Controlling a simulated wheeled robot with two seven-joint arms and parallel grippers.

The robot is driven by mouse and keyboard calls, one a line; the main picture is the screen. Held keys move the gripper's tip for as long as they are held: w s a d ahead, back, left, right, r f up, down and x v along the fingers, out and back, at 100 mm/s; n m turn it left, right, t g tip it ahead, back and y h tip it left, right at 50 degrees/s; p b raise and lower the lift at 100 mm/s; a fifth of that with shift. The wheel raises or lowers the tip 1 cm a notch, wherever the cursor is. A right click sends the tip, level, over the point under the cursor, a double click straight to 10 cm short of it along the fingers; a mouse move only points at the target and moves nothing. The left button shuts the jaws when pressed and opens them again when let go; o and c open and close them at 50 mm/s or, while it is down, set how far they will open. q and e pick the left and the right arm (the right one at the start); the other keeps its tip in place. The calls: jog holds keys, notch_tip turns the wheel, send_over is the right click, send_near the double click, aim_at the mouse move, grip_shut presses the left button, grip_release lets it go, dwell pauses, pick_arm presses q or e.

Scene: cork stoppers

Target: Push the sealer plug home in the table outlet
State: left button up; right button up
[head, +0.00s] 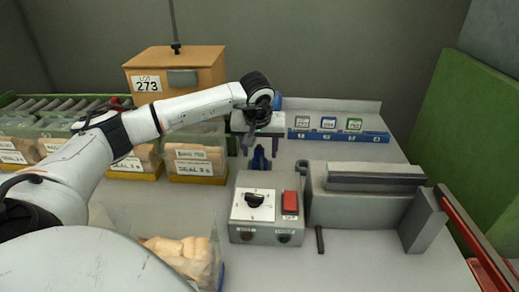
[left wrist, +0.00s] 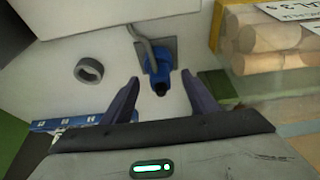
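The blue sealer plug (head: 260,160) is on the table behind the sealer's control box (head: 252,234). In the left wrist view the plug (left wrist: 158,72) is at a dark grey square outlet plate (left wrist: 170,43), with a grey cable running from it. I cannot tell how deep it sits. My right gripper is not in view.
The grey sealer (head: 350,209) stands right of the control box. Bins of corks (head: 195,155) line the left; an open bag of corks (head: 185,255) is in front. A blue card strip (head: 338,136) lies behind. A grey ring (left wrist: 89,70) is near the outlet.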

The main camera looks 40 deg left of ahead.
pick_arm(q)
jog(key=v, duration=1)
jog(key=shift+r, duration=0.2)
dwell(0.3)
